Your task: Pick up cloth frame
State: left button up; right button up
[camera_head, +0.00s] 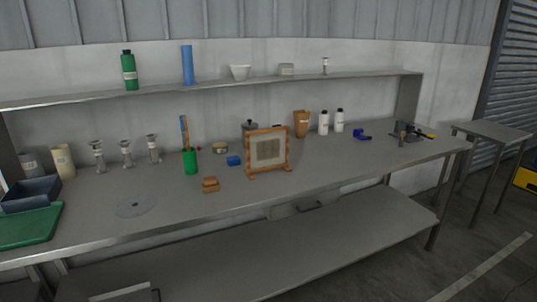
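The cloth frame (267,152) stands upright on the grey workbench (330,168), right of the middle of the head view. Neither of my grippers shows in the head view, and nothing touches the frame.
A brown block (210,184) and a blue item (234,160) lie left of the frame, near a green cup (190,161). White bottles (323,123) and a brown container (302,123) stand behind it to the right. A shelf (210,87) runs above. Bench space right of the frame is clear.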

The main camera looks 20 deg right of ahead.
aim_at(267, 149)
jog(key=i+j+z, duration=0.1)
jog(key=i+j, duration=0.2)
jog(key=i+j+z, duration=0.1)
jog(key=i+j, duration=0.2)
jog(key=j, duration=0.2)
jog(key=i+j, duration=0.25)
jog(key=j, duration=0.15)
jog(key=z, duration=0.05)
